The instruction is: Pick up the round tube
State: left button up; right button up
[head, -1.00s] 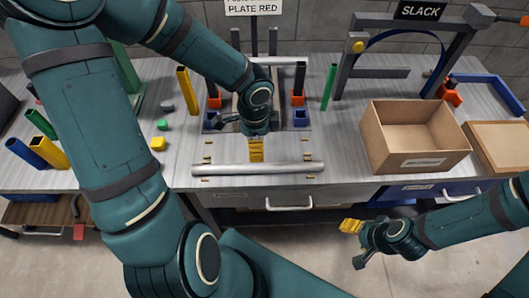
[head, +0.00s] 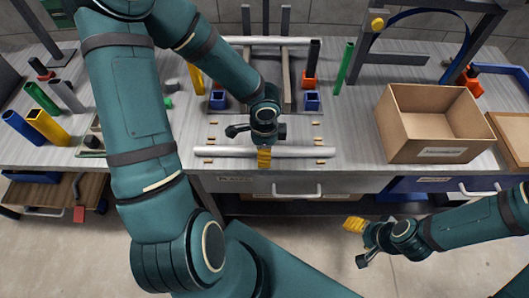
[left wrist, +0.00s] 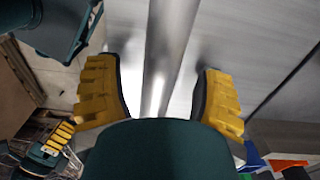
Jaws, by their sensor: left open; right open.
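The round tube (head: 306,151) is a long silver cylinder lying crosswise near the table's front edge in the head view. My left gripper (head: 264,158) is at the tube's middle, its yellow fingers pointing down and covering part of it. In the left wrist view the tube (left wrist: 165,45) runs between the two spread yellow fingers of my left gripper (left wrist: 160,93), with a gap on each side. The tube's nearer part is hidden by the gripper body. My right gripper (head: 355,225) is open and empty, off the table's front at the lower right.
An open cardboard box (head: 432,160) stands right of the tube. Behind the tube are blue square holders (head: 312,101) and upright coloured tubes, including a green one (head: 345,65). The table around the tube is mostly clear.

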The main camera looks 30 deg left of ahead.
pick_arm(q)
jog(key=shift+f, duration=0.3)
jog(key=shift+c, duration=0.2)
grip_shut()
jog(key=shift+r, duration=0.1)
